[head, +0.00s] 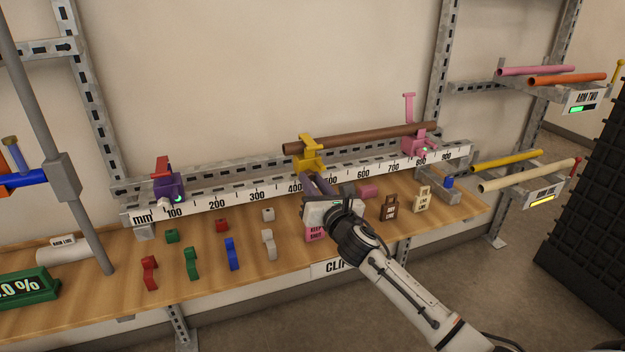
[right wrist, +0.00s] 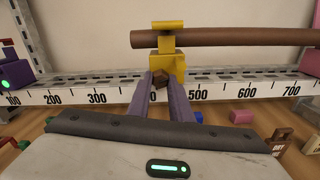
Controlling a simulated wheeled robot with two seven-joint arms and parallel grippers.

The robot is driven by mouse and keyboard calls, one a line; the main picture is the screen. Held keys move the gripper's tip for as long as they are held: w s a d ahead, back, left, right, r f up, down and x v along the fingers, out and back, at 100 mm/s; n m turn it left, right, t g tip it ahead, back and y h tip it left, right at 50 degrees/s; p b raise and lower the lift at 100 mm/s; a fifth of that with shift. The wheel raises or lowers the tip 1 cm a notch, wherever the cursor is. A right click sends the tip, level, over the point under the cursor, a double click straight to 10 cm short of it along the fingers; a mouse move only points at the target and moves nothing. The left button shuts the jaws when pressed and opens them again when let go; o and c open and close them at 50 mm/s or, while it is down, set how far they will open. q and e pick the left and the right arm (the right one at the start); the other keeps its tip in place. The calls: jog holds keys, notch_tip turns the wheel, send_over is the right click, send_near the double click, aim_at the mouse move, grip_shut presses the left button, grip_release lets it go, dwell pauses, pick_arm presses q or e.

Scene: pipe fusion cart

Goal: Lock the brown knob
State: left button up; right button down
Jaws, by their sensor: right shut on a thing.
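The brown knob (right wrist: 162,76) is on the front of the yellow clamp (right wrist: 168,60), near the 400 to 500 part of the scale. The yellow clamp (head: 308,158) sits on the long ruled rail (head: 240,192) in the head view, where my gripper hides the knob. My right gripper (head: 314,180) reaches in from the front. Its two purple fingers (right wrist: 162,84) are shut on the knob, one on each side. A brown pipe (head: 365,138) lies across the yellow clamp and the pink clamp (head: 418,146). My left gripper is not in view.
A purple clamp (head: 170,185) sits at the rail's left end. Several small coloured clips, including a red one (head: 149,273) and a blue one (head: 231,253), are on the wooden bench (head: 110,290). Racks with pipes (head: 540,80) stand at the right.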

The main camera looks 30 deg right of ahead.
jog(key=m+p, duration=0.1)
jog(key=m, duration=0.8)
jog(key=m+p, duration=0.1)
jog(key=m, duration=0.9)
jog(key=shift+a+r+m+p, duration=0.15)
jog(key=shift+m+p, duration=0.15)
jog(key=shift+p, duration=0.05)
dwell(0.3)
jog(key=c, duration=1.6)
grip_release()
jog(key=v, duration=1)
jog(key=shift+s+a, duration=0.1)
